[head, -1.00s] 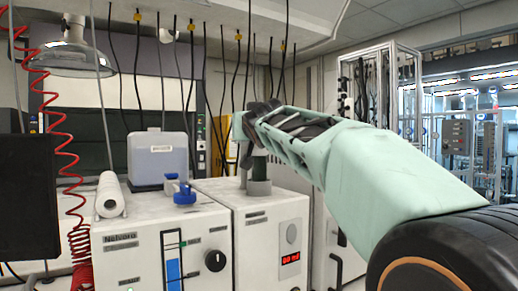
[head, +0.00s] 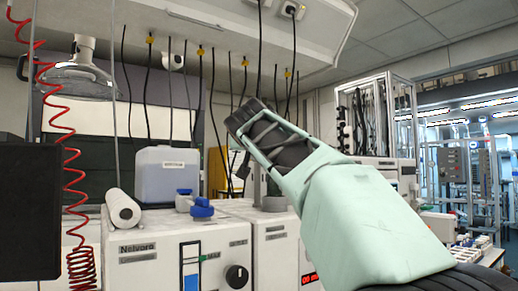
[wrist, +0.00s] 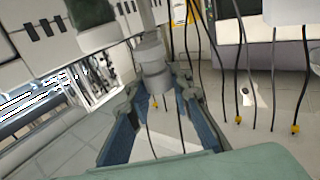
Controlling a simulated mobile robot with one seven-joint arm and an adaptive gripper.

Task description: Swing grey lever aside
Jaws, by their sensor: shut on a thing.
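The grey lever (head: 272,198) is a stubby grey column on top of the right-hand white reactor, partly hidden behind my mint-green arm in the head view. My gripper (wrist: 160,90) has its two fingers on either side of a grey cylindrical part (wrist: 153,62) of the lever in the wrist view. It is shut on that part. In the head view my arm reaches up and left over the reactor, and the hold itself is hard to make out there.
A red coiled hose (head: 72,180) and several black cables hang nearby. A dark panel (head: 30,210) stands at left.

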